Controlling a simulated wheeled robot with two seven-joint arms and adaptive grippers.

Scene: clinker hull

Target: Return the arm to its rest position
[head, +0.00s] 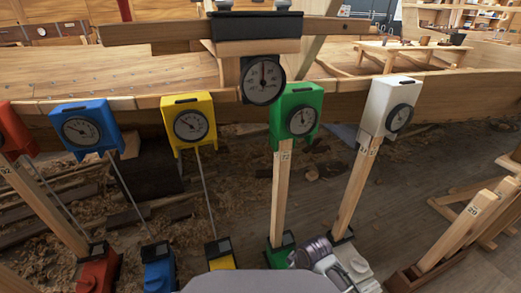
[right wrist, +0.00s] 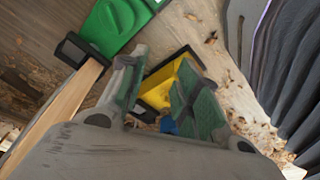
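My right arm (head: 318,255) shows at the bottom of the head view, in front of the green base (head: 281,250) and the white base (head: 353,266). In the right wrist view my right gripper (right wrist: 160,80) has its two fingers apart, with nothing visibly held. Beyond and between the fingers is a yellow base (right wrist: 178,65). A green base (right wrist: 108,27) and a wooden stick (right wrist: 58,112) in a black socket are to the left of the fingers. My left gripper is in neither view.
Red (head: 14,135), blue (head: 86,128), yellow (head: 188,121), green (head: 297,112) and white (head: 389,106) gauges stand in a row before the wooden hull (head: 165,80). A dark dial (head: 263,80) hangs above. Spare wooden sticks (head: 470,222) stand at right. Wood floor (head: 400,200) is clear between.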

